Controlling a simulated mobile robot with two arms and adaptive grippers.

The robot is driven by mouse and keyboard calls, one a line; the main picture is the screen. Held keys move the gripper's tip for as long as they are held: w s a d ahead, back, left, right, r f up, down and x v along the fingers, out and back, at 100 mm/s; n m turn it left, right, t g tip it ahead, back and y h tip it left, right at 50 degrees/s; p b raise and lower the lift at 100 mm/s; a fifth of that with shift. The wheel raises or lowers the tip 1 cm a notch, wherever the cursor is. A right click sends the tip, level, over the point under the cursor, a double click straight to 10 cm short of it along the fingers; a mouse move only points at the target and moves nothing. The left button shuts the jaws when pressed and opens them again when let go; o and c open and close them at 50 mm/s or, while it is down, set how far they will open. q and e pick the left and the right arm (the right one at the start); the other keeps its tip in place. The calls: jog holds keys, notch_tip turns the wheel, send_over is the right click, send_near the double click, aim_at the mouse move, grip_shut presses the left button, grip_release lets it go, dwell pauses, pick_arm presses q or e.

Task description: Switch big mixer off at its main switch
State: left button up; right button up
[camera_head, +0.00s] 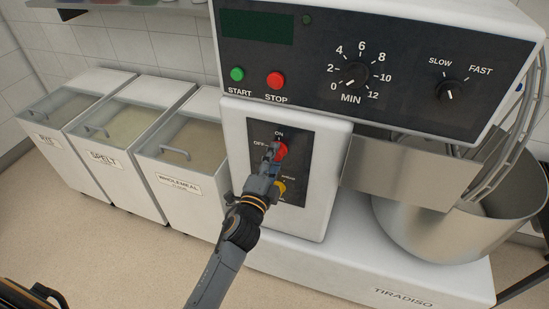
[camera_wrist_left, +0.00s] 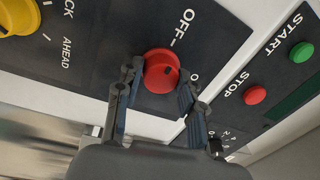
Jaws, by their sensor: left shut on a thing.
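The big mixer (camera_head: 230,116) stands in the middle and right of the head view. On its front column is a dark panel (camera_head: 309,165) with a red rotary main switch (camera_head: 281,151) marked ON and OFF. My left gripper (camera_head: 270,156) reaches it from below and partly covers the panel. In the left wrist view the red switch (camera_wrist_left: 160,72) sits between my left gripper's two fingers (camera_wrist_left: 158,84), which are shut on its sides. The OFF label is beside it; the pointer's exact direction is hard to tell. My right gripper is not in view.
Below the main switch is a yellow knob (camera_head: 279,188). Above are a green START button (camera_head: 237,74), a red STOP button (camera_head: 275,80), a timer dial (camera_head: 355,75) and a speed knob (camera_head: 450,90). The steel bowl (camera_head: 425,232) is at right; flour bins (camera_head: 105,165) stand left.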

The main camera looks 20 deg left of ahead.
pick_arm(q)
jog(key=shift+f, duration=0.1)
jog(key=o, duration=1.2)
jog(key=shift+s, duration=0.1)
jog(key=s, duration=1.1)
jog(key=shift+s+a+f, duration=0.2)
jog(key=shift+s+f, duration=0.2)
